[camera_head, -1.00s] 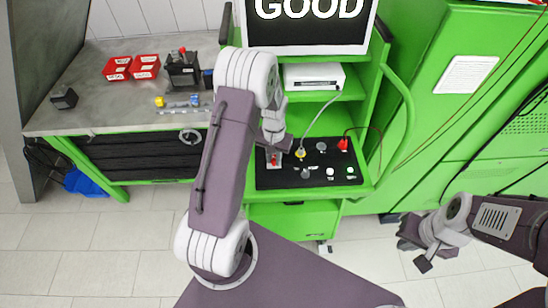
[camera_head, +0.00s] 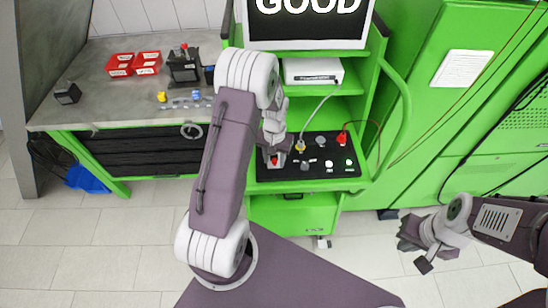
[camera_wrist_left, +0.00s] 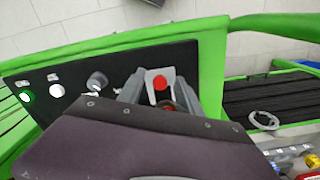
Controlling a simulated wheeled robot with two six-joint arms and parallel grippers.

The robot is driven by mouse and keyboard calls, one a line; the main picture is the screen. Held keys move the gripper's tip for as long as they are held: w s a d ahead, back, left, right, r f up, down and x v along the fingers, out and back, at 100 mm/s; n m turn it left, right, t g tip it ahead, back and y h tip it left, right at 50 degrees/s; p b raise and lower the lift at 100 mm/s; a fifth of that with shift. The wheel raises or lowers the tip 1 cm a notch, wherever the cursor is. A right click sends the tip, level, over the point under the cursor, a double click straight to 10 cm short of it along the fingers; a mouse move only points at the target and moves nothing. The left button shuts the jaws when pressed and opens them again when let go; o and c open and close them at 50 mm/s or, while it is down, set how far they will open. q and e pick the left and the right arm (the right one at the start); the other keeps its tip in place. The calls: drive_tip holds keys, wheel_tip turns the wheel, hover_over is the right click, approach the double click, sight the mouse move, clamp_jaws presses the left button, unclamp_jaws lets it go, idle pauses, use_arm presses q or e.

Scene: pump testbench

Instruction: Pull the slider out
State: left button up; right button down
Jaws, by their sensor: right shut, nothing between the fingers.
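The slider (camera_wrist_left: 153,76), a light metal piece with a red knob (camera_wrist_left: 160,83), sits at the black control panel (camera_wrist_left: 65,83) in the left wrist view. My left gripper (camera_head: 274,147) reaches down over the left part of the panel (camera_head: 323,165) in the head view. In the left wrist view its grey fingers (camera_wrist_left: 165,95) lie on both sides of the slider, close against it; the gripper body hides the lower part. The red knob also shows below the gripper in the head view. My right gripper (camera_head: 424,262) is shut and empty, at the right over the floor.
A green testbench (camera_head: 292,218) carries the panel, with plugged cables and buttons, and a screen (camera_head: 306,22) reading GOOD above. A grey workbench (camera_head: 110,105) with red bins (camera_head: 121,66) stands left. Green cabinets (camera_head: 450,110) stand right. Floor is free in front.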

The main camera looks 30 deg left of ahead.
sight(275, 162)
use_arm(q)
drive_tip(key=shift+d, duration=0.15)
drive_tip(key=shift+r, duration=0.15)
wheel_tip(275, 162, up, 9)
drive_tip(key=b, duration=0.1)
idle(0.4)
